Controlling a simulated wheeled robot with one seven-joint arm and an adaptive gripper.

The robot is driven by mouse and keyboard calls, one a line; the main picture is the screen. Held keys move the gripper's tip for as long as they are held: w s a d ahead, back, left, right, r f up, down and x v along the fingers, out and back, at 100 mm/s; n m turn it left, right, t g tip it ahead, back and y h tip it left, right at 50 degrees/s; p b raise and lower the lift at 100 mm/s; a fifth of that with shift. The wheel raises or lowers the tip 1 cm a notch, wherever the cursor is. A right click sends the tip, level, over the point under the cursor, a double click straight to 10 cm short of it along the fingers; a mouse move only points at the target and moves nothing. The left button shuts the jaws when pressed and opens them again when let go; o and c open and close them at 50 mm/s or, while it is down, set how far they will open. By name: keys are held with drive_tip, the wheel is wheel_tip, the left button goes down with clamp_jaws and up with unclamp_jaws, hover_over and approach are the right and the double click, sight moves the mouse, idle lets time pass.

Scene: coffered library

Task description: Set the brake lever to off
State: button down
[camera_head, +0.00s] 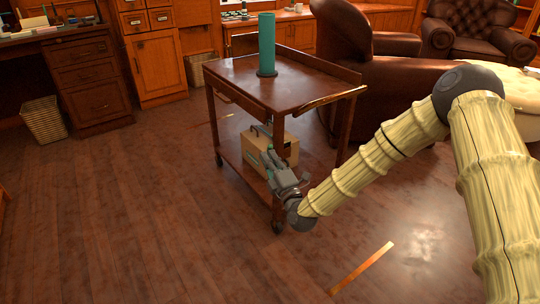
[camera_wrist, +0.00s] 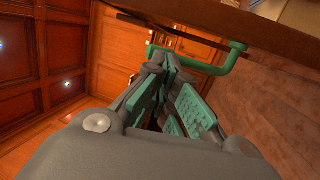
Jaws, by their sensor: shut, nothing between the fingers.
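A wooden cart (camera_head: 228,78) stands in the middle of the head view. In the wrist view a green bent bar (camera_wrist: 205,67), which looks like the brake lever, runs below a dark brown edge and turns upward at its right end. I cannot make out its setting or any marking. My gripper (camera_head: 267,158) is low at the cart's near side, by the lower shelf. In the wrist view my gripper (camera_wrist: 172,62) is shut and empty, its fingertips close to the bar; I cannot tell whether they touch. My gripper hides part of the bar's surroundings.
A tan box (camera_head: 256,150) sits on the cart's lower shelf behind my gripper. A tall green cylinder (camera_head: 267,42) stands on the cart top. A brown leather armchair (camera_head: 385,85) is close on the right. The wooden floor (camera_head: 120,215) at the left front is clear.

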drive_tip(key=shift+w+a+r+p, duration=0.15)
drive_tip(key=shift+r+p, duration=0.25)
drive_tip(key=shift+p, duration=0.35)
drive_tip(key=shift+w+a+r+n+g+h+p, duration=0.15)
drive_tip(key=shift+w+a+r+g+h+p, duration=0.4)
drive_tip(key=shift+p, duration=1.3)
drive_tip(key=shift+w+d+f+n+g+h+p, duration=0.2)
drive_tip(key=shift+g+p, duration=0.75)
drive_tip(key=shift+p, duration=0.9)
drive_tip(key=shift+a, duration=0.1)
